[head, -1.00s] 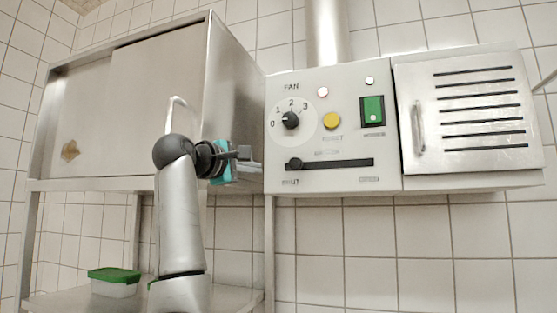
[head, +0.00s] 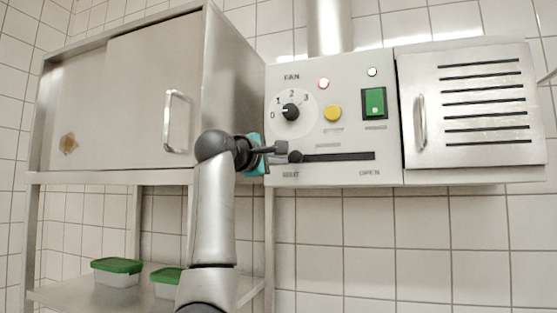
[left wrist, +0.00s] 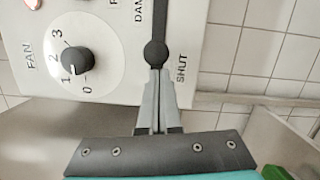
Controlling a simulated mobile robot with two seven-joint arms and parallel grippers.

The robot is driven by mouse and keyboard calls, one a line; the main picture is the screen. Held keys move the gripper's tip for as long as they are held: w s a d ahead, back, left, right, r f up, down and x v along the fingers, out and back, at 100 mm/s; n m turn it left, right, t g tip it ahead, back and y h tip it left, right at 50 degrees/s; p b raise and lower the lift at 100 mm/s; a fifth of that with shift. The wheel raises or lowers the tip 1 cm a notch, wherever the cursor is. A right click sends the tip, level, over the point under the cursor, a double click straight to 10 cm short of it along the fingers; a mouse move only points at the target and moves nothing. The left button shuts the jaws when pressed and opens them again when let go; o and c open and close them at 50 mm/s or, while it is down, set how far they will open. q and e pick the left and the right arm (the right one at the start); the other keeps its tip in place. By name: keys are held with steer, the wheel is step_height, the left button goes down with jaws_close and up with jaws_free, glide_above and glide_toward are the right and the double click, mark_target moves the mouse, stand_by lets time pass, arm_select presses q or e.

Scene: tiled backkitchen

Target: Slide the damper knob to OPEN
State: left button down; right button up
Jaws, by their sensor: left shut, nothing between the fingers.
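The damper knob (head: 295,157) is a round black knob at the left, SHUT end of a dark horizontal slot (head: 340,156) on the grey control panel (head: 300,175). The OPEN label (head: 369,173) is under the slot's right end. My left gripper (head: 284,153) is shut and empty, with its fingertips at the knob's left side. In the left wrist view the closed fingertips (left wrist: 157,75) reach the edge of the knob (left wrist: 155,53); I cannot tell whether they touch it. My right gripper is not in view.
Above the slot are the fan dial (head: 290,112), a yellow button (head: 333,113) and a green switch (head: 374,102). A louvred door with a handle (head: 420,122) is at the right. A steel cabinet (head: 130,95) stands left, above a shelf with green-lidded boxes (head: 117,272).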

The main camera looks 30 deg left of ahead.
arm_select(q)
steer(key=w+d, duration=0.1)
steer(key=d, duration=0.3)
steer(key=w+d, duration=0.1)
steer(key=d, duration=0.4)
steer(key=w+d, duration=0.1)
steer(key=d, duration=0.4)
steer(key=shift+w+p, duration=0.15)
steer(key=shift+p, duration=0.25)
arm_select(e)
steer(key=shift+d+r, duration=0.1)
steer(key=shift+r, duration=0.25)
